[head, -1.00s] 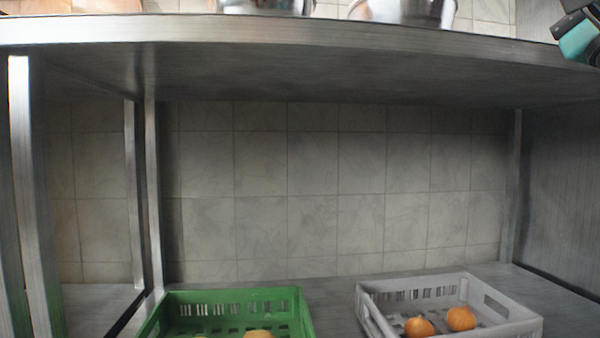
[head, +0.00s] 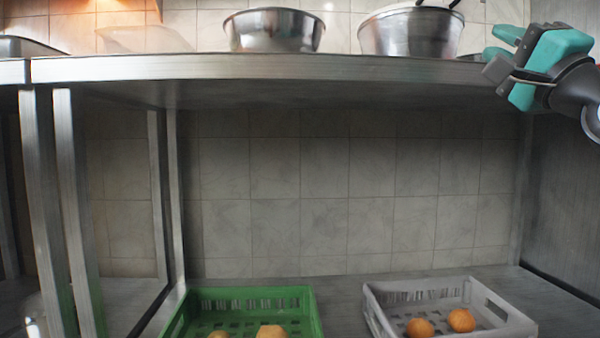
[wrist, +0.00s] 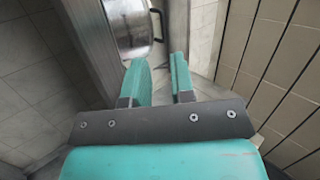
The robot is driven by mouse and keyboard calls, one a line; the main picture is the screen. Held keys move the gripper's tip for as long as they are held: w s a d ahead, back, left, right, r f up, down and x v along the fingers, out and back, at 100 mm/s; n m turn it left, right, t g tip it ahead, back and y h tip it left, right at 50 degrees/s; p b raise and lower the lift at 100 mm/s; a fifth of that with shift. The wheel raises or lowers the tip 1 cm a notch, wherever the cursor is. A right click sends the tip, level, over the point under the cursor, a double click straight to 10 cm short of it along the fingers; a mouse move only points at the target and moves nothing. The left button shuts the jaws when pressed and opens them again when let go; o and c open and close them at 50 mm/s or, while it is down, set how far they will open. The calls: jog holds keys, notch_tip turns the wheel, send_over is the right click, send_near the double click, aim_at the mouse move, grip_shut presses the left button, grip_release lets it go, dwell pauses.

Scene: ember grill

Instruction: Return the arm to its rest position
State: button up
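My gripper (head: 496,44) is at the upper right of the head view, by the right end of the steel counter (head: 300,68). My arm enters from the right edge. In the wrist view my gripper (wrist: 160,64) has its two teal fingers apart, with nothing between them. Beyond the fingers, the wrist view shows part of a shiny metal pot (wrist: 130,28) with a dark handle.
A steel bowl (head: 274,30) and a steel pot (head: 411,32) stand on the counter. Below are a green crate (head: 310,312) and a grey crate (head: 514,322), each holding round orange or tan items. Tiled wall lies behind. Shelf space between the crates is clear.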

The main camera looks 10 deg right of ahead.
jog(key=w+a+f+n+g+y+p, duration=0.2)
jog(key=w+a+n+g+y+p, duration=0.1)
jog(key=a+g+p, duration=0.15)
jog(key=w+a+f+n+g+y+p, duration=0.2)
jog(key=w+a+n+g+p, duration=0.15)
jog(key=a, duration=0.25)
jog(key=s+a+f+n+g+y+p, duration=0.1)
jog(key=s+a+f+n+g+p, duration=0.35)
jog(key=a+n+g, duration=0.35)
jog(key=s+a+f+n+g+h+p, duration=0.25)
jog(key=s+f+g+p, duration=0.2)
jog(key=s, duration=0.35)
jog(key=s+a+f+n+g+h+p, duration=0.2)
jog(key=s+a+f+n+g+p, duration=0.15)
jog(key=s+g+p, duration=0.35)
notch_tip(320, 180, up, 37)
jog(key=d+t+p, duration=0.1)
jog(key=p, duration=3.4)
jog(key=shift+s+r+n, duration=0.2)
jog(key=shift+s+n, duration=0.1)
jog(key=shift+n, duration=0.05)
